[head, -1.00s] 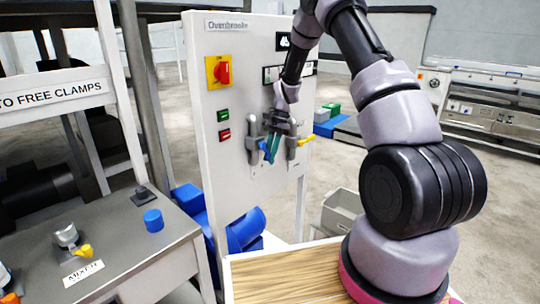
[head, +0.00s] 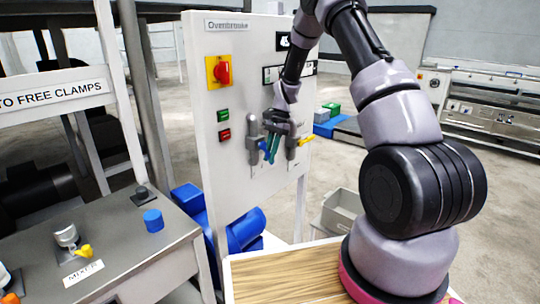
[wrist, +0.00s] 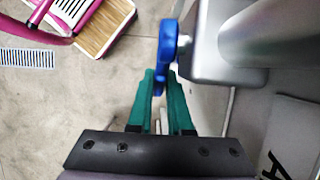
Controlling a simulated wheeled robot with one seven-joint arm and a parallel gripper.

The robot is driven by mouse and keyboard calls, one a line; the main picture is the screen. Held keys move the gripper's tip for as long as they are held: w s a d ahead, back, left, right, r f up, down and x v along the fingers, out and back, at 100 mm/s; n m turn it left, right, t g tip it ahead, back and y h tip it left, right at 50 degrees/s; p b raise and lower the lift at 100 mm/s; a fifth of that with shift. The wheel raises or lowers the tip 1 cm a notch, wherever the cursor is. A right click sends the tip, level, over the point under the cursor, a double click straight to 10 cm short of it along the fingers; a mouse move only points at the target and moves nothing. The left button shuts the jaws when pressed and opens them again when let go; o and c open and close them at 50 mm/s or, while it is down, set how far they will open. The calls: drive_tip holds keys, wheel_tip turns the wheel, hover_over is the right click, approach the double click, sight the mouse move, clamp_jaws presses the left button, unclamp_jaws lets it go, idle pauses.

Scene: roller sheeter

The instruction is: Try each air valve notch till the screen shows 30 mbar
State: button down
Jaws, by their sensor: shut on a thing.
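The blue lever of the air valve (head: 264,146) is on the front of the white control panel, on a grey valve body. My gripper (head: 271,148) has teal fingers and is shut on this lever. In the wrist view the blue lever (wrist: 167,50) sits at the tips of my teal fingers (wrist: 160,82), beside a grey valve block. A dark screen (head: 283,41) at the panel's top right is partly behind my arm. I cannot read a value on it. The notch markings are too small or hidden to make out.
A second valve with a yellow lever (head: 306,140) is close to the right. A red rotary switch (head: 222,72), a green button (head: 223,115) and a red button (head: 224,134) are on the panel's left. A steel bench (head: 120,240) stands at lower left.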

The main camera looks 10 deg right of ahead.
drive_tip(key=shift+w+r+h, duration=0.15)
drive_tip(key=shift+h, duration=0.15)
drive_tip(key=shift+w+d+r+t+h, duration=0.15)
drive_tip(key=shift+d+r+t+h, duration=0.2)
drive_tip(key=shift+t+h, duration=0.35)
drive_tip(key=shift+w+d+r+t+h, duration=0.15)
drive_tip(key=shift+r+t+h, duration=0.3)
drive_tip(key=shift+h, duration=0.3)
drive_tip(key=shift+w+d+r+t+h, duration=0.15)
drive_tip(key=shift+d+r+t+h, duration=0.15)
drive_tip(key=shift+t+h, duration=0.4)
drive_tip(key=c, duration=0.8)
unclamp_jaws()
drive_tip(key=shift+c, duration=0.2)
wheel_tip(320, 180, up, 11)
drive_tip(key=a, duration=0.1)
drive_tip(key=shift+s, duration=0.45)
